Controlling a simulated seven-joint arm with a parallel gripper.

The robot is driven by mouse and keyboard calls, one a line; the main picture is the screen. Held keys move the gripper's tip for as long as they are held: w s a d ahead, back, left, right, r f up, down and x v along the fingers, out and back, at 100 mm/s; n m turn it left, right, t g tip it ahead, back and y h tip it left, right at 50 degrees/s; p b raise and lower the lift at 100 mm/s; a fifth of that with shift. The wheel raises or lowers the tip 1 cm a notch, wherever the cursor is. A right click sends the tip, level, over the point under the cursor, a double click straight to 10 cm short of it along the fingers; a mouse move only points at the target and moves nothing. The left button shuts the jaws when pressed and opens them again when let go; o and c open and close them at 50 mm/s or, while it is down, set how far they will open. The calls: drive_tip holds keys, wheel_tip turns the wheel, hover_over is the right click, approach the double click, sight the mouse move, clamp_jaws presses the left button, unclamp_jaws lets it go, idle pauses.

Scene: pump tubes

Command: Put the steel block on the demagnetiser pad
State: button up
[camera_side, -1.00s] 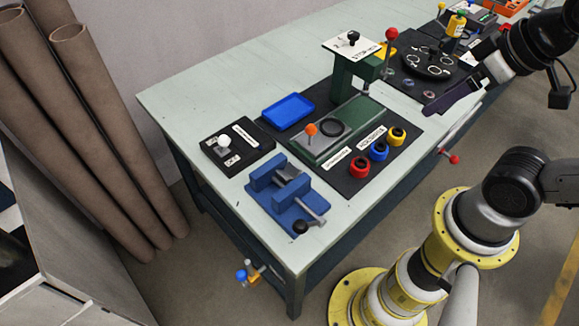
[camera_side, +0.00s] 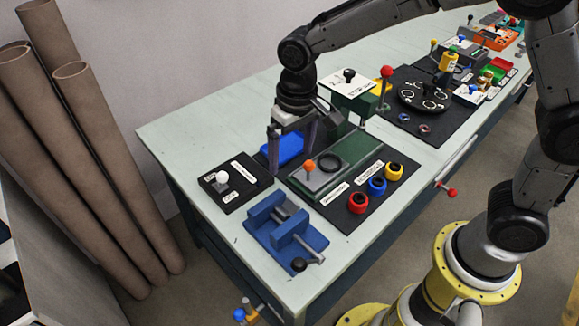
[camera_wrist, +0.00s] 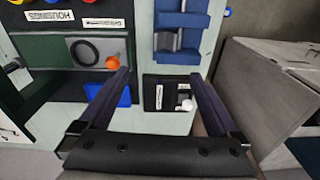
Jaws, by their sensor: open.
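My gripper (camera_side: 291,160) is open and points down above the blue tray (camera_side: 291,142) at the table's far left. Nothing shows between its fingers. In the wrist view, my gripper (camera_wrist: 160,76) straddles the view of a black pad (camera_wrist: 152,84) with a white ball knob and small labels. That pad (camera_side: 246,192) lies left of my gripper in the side view. A grey flat piece (camera_side: 322,181) with an orange knob sits on the green bed. Grey metal also shows in the blue vise (camera_side: 262,209). I cannot tell which grey piece is the steel block, or read the pad's label.
Red (camera_side: 357,203), blue (camera_side: 377,186) and yellow (camera_side: 394,171) rings lie on the black mat beside the green bed (camera_side: 345,151). A red-knobbed lever (camera_side: 386,72) and a round black dial (camera_side: 424,94) stand to the right.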

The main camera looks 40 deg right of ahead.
sight(289, 213)
drive_tip(key=shift+n+g, duration=0.3)
drive_tip(key=shift+g, duration=0.1)
drive_tip(key=f, duration=0.5)
drive_tip(key=a+f, duration=0.1)
drive_tip(key=f, duration=0.5)
drive_tip(key=s+f, duration=0.1)
drive_tip(key=f, duration=0.4)
drive_tip(key=shift+a+f, duration=0.25)
clamp_jaws()
drive_tip(key=c, duration=0.8)
unclamp_jaws()
clamp_jaws()
drive_tip(key=shift+r, duration=0.2)
drive_tip(key=shift+r, duration=3.35)
